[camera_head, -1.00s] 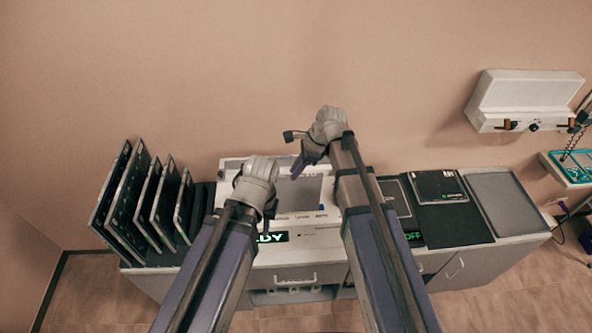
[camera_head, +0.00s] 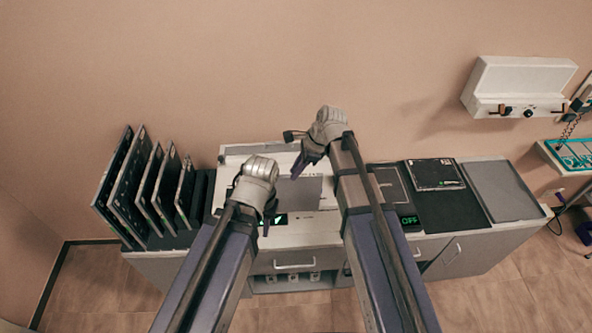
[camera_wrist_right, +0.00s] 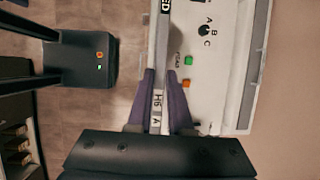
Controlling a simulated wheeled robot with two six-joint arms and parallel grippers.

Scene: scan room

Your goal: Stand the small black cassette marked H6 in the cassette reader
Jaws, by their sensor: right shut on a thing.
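My right gripper (camera_wrist_right: 157,100) is shut on a thin cassette (camera_wrist_right: 157,112), seen edge-on in the right wrist view. Its pale edge carries the marks H6 and A. In the head view my right gripper (camera_head: 300,172) is above the white cassette reader (camera_head: 318,229); the held cassette cannot be made out surely there. The right wrist view shows a white panel (camera_wrist_right: 215,75) with a knob and green and red buttons, to the right of the cassette. My left gripper (camera_head: 268,215) is lower, over the reader's left part; its jaw opening cannot be told.
Several dark plates (camera_head: 128,190) stand upright in a rack at the left. A flat dark plate (camera_head: 436,175) lies on a black mat (camera_head: 440,218) at the right, beside a grey pad (camera_head: 503,190). A white box (camera_head: 520,85) hangs on the wall.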

